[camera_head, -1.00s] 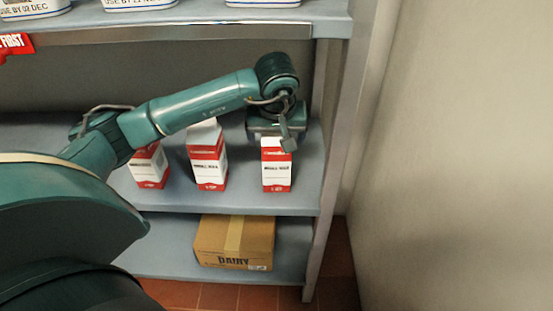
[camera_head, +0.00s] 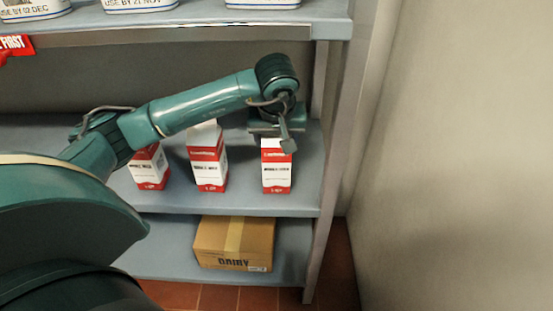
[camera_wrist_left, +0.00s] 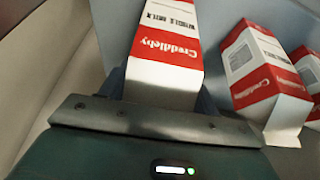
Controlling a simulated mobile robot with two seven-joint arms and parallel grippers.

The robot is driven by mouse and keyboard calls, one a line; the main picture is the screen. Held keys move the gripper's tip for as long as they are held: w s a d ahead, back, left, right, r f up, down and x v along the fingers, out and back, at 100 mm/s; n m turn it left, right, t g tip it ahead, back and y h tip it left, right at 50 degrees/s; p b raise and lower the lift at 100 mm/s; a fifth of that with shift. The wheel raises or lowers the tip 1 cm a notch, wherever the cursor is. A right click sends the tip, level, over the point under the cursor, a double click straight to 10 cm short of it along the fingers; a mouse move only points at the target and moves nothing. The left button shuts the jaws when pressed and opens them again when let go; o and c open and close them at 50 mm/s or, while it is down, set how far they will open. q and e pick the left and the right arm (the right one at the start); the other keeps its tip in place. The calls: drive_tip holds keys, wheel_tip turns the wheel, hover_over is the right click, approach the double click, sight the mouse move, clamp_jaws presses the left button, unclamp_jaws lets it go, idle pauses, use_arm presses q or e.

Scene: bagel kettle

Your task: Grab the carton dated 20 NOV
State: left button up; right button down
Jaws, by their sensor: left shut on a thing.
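Three red and white milk cartons stand on the middle shelf in the head view. My left gripper (camera_head: 277,130) is at the top of the right carton (camera_head: 276,170) and is shut on it. In the left wrist view that carton (camera_wrist_left: 167,60) lies between the fingers, which are mostly hidden behind the gripper body (camera_wrist_left: 150,125). The middle carton (camera_head: 208,160) and the left carton (camera_head: 149,167) stand apart to the left. The middle carton also shows in the left wrist view (camera_wrist_left: 258,70). No date is readable on these cartons. My right gripper is not in view.
The upper shelf (camera_head: 200,32) holds several containers with use-by labels and a red sign (camera_head: 15,44). A cardboard box marked DAIRY (camera_head: 234,242) sits on the lower shelf. The shelf's right post (camera_head: 330,170) and a wall (camera_head: 460,150) are close on the right.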

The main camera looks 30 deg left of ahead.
use_arm(q)
clamp_jaws()
drive_tip(key=shift+r, duration=0.15)
